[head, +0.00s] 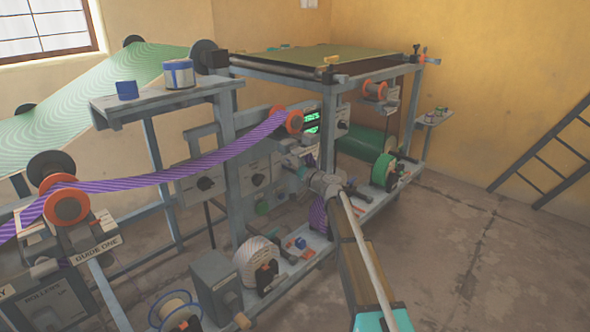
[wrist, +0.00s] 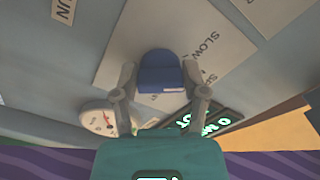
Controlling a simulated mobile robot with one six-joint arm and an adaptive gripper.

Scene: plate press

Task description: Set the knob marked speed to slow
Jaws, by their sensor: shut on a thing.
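A blue knob (wrist: 158,66) with a white mark on its lower face shows in the wrist view. My gripper (wrist: 161,82) has one finger on each side of it and is shut on it. A pale label plate (wrist: 225,55) beside the knob reads SLOW; more lettering below it is partly covered by the right finger. I cannot read the word speed. In the head view my gripper (head: 304,172) is at the press's panel, in the middle of the frame, and the knob cannot be made out there.
A round dial gauge (wrist: 98,118) and a green lit display (wrist: 208,123) sit close to my fingers. A purple striped web (head: 180,174) runs across the press. A lower shelf (head: 345,222) carries rolls. Bare floor (head: 480,250) lies to the right.

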